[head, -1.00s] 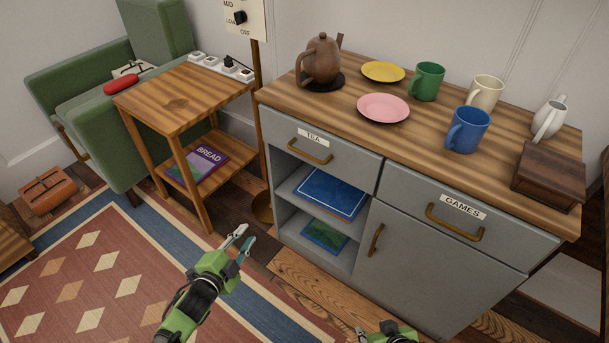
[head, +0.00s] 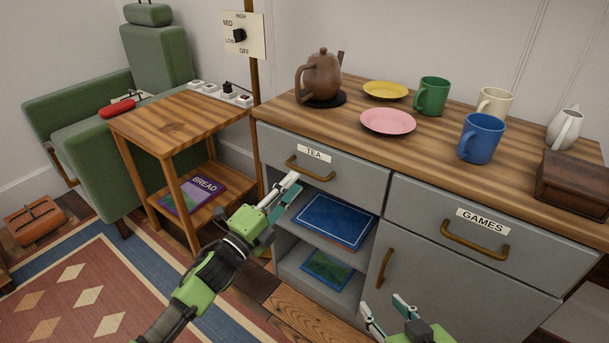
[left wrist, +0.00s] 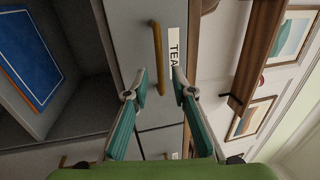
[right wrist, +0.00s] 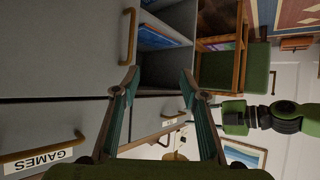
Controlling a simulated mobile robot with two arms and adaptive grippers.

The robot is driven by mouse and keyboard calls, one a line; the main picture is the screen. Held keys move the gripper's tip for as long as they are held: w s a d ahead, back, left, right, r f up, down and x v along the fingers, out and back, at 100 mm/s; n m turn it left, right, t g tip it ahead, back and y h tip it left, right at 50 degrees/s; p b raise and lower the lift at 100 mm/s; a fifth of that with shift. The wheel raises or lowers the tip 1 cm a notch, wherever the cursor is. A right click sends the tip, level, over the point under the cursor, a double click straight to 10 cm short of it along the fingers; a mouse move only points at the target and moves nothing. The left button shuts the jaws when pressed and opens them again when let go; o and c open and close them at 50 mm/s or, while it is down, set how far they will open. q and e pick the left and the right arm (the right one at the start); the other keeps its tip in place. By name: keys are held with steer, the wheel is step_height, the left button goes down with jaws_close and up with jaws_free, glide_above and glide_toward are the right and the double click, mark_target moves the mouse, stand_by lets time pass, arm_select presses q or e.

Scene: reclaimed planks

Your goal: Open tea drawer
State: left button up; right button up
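The tea drawer (head: 325,172) is the grey upper-left drawer of the cabinet, with a "TEA" label and a brass bar handle (head: 309,169). It looks shut. My left gripper (head: 290,184) is in front of this drawer, just below and left of the handle in the head view. In the left wrist view the gripper (left wrist: 160,82) is open and empty, and the handle (left wrist: 157,58) shows ahead between and beyond the fingertips, apart from them. My right gripper (head: 387,309) is low in front of the cabinet door. In the right wrist view it (right wrist: 160,80) is open and empty.
The games drawer (head: 430,222) is shut at right. A door with a handle (head: 385,268) is below it. An open shelf with a blue board (head: 333,220) lies below the tea drawer. A wooden side table (head: 180,122) stands at left. Teapot, plates and mugs stand on the cabinet top.

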mark_target(304, 170)
arm_select(q)
steer(key=b+x, duration=0.1)
steer(key=x, duration=0.5)
arm_select(e)
steer(key=w+a+r+t+y, duration=0.1)
steer(key=w+r+t, duration=0.2)
steer(key=r, duration=0.2)
steer(key=shift+a+r, duration=0.3)
steer(key=shift+w, duration=0.1)
arm_select(q)
jaws_close()
